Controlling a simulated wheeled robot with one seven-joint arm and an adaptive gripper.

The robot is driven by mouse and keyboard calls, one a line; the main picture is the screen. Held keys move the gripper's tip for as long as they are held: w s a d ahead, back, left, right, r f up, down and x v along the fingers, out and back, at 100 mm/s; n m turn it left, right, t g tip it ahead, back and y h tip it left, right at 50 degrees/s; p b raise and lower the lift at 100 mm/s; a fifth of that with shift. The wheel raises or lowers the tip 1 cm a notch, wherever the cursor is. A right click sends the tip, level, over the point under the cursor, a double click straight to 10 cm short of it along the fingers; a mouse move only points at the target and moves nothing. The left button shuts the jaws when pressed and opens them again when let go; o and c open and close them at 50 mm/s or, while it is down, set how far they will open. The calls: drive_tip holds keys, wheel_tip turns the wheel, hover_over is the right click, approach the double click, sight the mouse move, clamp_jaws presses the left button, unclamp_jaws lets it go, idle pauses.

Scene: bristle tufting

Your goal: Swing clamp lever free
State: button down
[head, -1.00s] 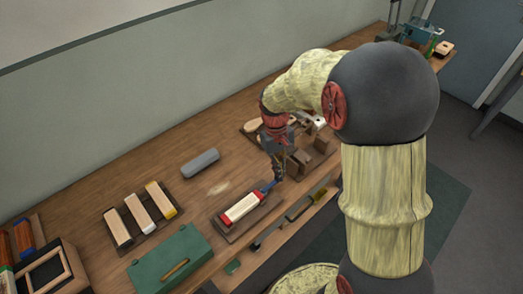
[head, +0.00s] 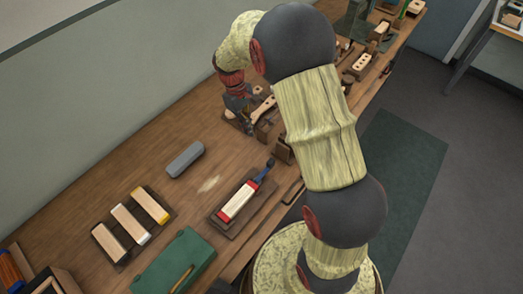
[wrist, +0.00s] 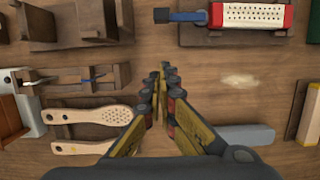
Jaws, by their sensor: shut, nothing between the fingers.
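The clamp lever (head: 266,170) is blue with a dark end. It extends from one end of a red and white block with holes (head: 238,202), which sits on a dark wooden fixture (head: 222,223). In the wrist view the lever (wrist: 187,16) points left, roughly in line with the block (wrist: 252,15) and not across it. My gripper (wrist: 165,68) is shut and empty, over bare table, apart from the lever. In the head view my gripper (head: 246,128) is beyond the fixture, near the wooden holders, its tips partly hard to make out.
Wooden paddles with holes (wrist: 95,115) and dark holders (wrist: 85,72) lie left in the wrist view. Bare table lies around the grey block.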

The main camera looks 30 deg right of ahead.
sight(264, 172)
drive_tip(key=b+x, duration=0.3)
drive_tip(key=x, duration=0.7)
drive_tip(key=shift+s+f, duration=0.1)
drive_tip(key=shift+f, duration=0.2)
drive_tip(key=s, duration=0.1)
drive_tip(key=s+d, duration=0.1)
drive_tip(key=s, duration=0.1)
drive_tip(key=shift+s+d+r+b, duration=0.15)
drive_tip(key=shift+d+r+b, duration=0.05)
drive_tip(key=shift+r+b, duration=0.1)
drive_tip(key=shift+s, duration=0.15)
